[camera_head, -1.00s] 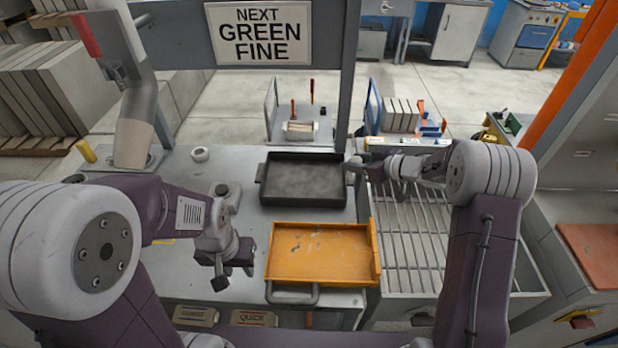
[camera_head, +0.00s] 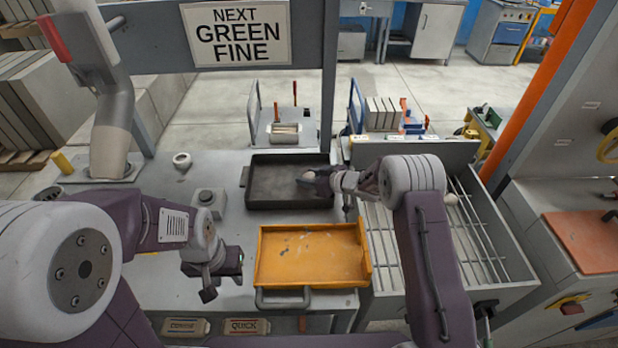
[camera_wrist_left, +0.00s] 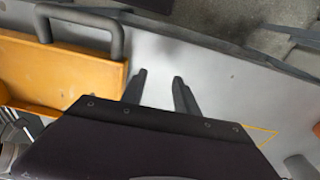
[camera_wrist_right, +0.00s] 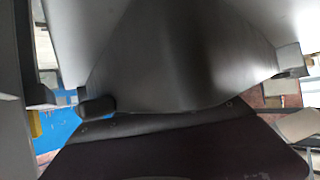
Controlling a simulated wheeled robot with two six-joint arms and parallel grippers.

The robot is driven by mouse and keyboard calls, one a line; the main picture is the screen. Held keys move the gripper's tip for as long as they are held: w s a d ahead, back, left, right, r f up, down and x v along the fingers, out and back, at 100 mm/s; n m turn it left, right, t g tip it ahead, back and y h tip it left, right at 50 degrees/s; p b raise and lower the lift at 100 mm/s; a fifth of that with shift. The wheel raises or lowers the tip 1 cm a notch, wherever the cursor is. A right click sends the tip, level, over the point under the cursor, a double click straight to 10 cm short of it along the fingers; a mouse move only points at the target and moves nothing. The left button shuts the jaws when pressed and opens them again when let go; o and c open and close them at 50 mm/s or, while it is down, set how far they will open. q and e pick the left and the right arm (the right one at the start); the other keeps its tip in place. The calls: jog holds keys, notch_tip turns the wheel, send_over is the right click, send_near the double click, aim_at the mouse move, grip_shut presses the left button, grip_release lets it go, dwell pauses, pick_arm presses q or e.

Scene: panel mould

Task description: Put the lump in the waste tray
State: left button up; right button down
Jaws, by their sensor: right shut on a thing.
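My right gripper (camera_head: 312,178) is over the dark tray (camera_head: 262,198), at its right part. It is shut on a smooth grey thing, which fills the middle of the right wrist view (camera_wrist_right: 180,60); its full shape cannot be told. A small pale round piece (camera_head: 450,198), possibly the lump, lies at the slatted grate (camera_head: 470,235), right of my right forearm. My left gripper (camera_head: 225,281) is open and empty, left of the orange tray (camera_head: 364,262); its parted fingers show in the left wrist view (camera_wrist_left: 160,90). Which tray is the waste tray cannot be told.
A sign (camera_head: 237,33) hangs on a beam at the back. The table between the button box and the dark tray is clear.

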pick_arm(q)
jog(key=shift+s+f, duration=0.1)
pick_arm(e)
jog(key=shift+s+f, duration=0.1)
jog(key=c, duration=1.1)
grip_release()
jog(key=shift+o, duration=0.2)
jog(key=shift+d+r, duration=0.1)
jog(key=shift+r, duration=0.15)
pick_arm(q)
jog(key=shift+r, duration=0.25)
pick_arm(e)
jog(key=v, duration=1.2)
jog(key=shift+f, duration=0.1)
jog(key=shift+f, duration=0.15)
